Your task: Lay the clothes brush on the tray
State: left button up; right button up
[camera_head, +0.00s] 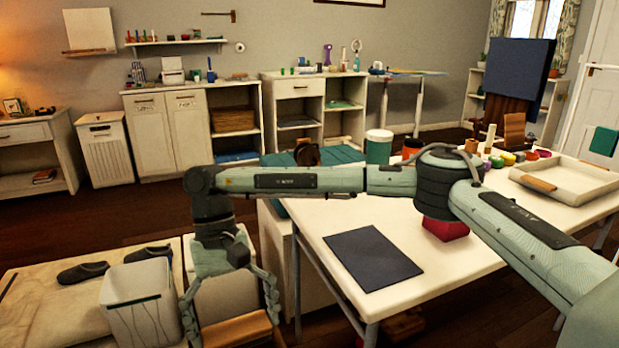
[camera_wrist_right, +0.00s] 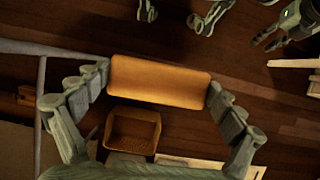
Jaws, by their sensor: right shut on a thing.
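My right gripper (camera_head: 232,308) is low at the left of the work table in the head view. Its fingers are shut on a tan wooden block, which I take for the clothes brush (camera_head: 237,330). In the right wrist view the brush (camera_wrist_right: 160,82) lies crosswise between the two fingertips, off any surface. No bristles show. A shallow white tray (camera_head: 590,186) with a wooden handle is on the right part of the table, far from the gripper. My left gripper is not in the head view; parts of mine at the top of the wrist view may belong to it.
The white table (camera_head: 460,275) holds a dark blue mat (camera_head: 373,257), a red block (camera_head: 445,228) under my arm, and jars (camera_head: 379,147) at the back. A white bin (camera_head: 140,298) and dark slippers (camera_head: 82,272) are left of the gripper. The table's front middle is clear.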

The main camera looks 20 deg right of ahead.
aim_at(569, 181)
jog(key=k+l+u, duration=0.1)
jog(key=l+u, duration=0.2)
jog(key=k+l+u, duration=0.1)
jog(key=l+u, duration=0.15)
jog(key=k+l+u, duration=0.1)
jog(key=l+u, duration=0.3)
jog(key=k+l+u, duration=0.15)
jog(key=u, duration=0.25)
jog(key=k+l+u, duration=0.25)
jog(key=u, duration=0.15)
jog(key=k+l+u, duration=0.2)
jog(key=u, duration=0.25)
jog(key=k+l+u, duration=0.15)
jog(key=u, duration=0.25)
jog(key=k+u, duration=0.35)
jog(key=k, duration=0.65)
jog(key=k+z, duration=0.25)
jog(key=k, duration=0.2)
jog(key=k+l+z, duration=0.1)
jog(key=k+z, duration=0.15)
jog(key=k, duration=0.15)
jog(key=k+z, duration=0.2)
jog(key=z, duration=0.15)
jog(key=k+z, duration=0.35)
jog(key=l+z, duration=0.15)
jog(key=z, duration=0.2)
jog(key=k+l, duration=0.05)
